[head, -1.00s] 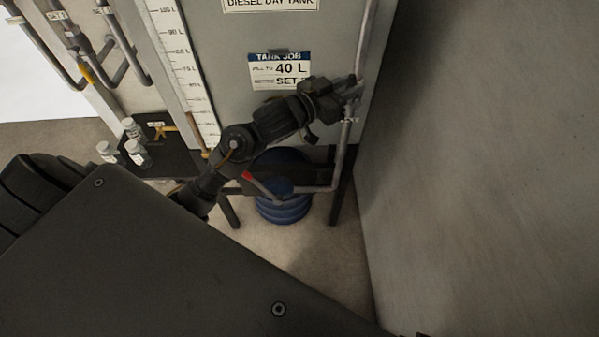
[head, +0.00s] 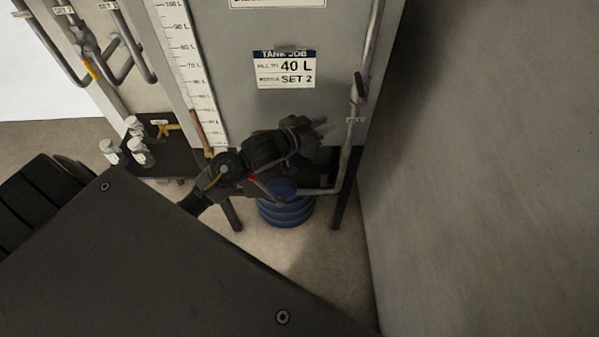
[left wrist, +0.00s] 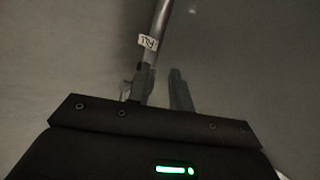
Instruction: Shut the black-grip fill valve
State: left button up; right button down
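The black grip (head: 359,88) of the fill valve shows in the head view on the grey pipe (head: 349,162) at the tank's right side. It looks nearly in line with the pipe; its exact angle is hard to tell. A small white label (head: 355,120) sits on the pipe just below it. My left gripper (head: 323,126) is below and left of the grip, apart from it. In the left wrist view its two fingers (left wrist: 160,88) stand apart with nothing clearly between them; the pipe (left wrist: 161,15) with its label (left wrist: 147,42) runs beyond them. My right gripper is not in view.
The grey tank (head: 355,30) carries a 40 L job card (head: 286,69) and a level scale (head: 190,70). A blue ribbed container (head: 285,212) stands below. Several small bottles (head: 140,150) stand on a dark shelf at left. A grey wall (head: 480,170) closes the right side.

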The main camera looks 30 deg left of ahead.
pick_arm(q)
jog(key=s+a+f+g+y+b, duration=0.1)
jog(key=s+a+f+g, duration=0.1)
jog(key=f, duration=1.2)
jog(key=s+a+f+n+g+y+b, duration=0.1)
jog(key=s+a+f+g, duration=0.1)
jog(key=f, duration=1.2)
jog(key=shift+s+a+y, duration=0.15)
jog(key=shift+y, duration=0.25)
jog(key=shift+f, duration=0.1)
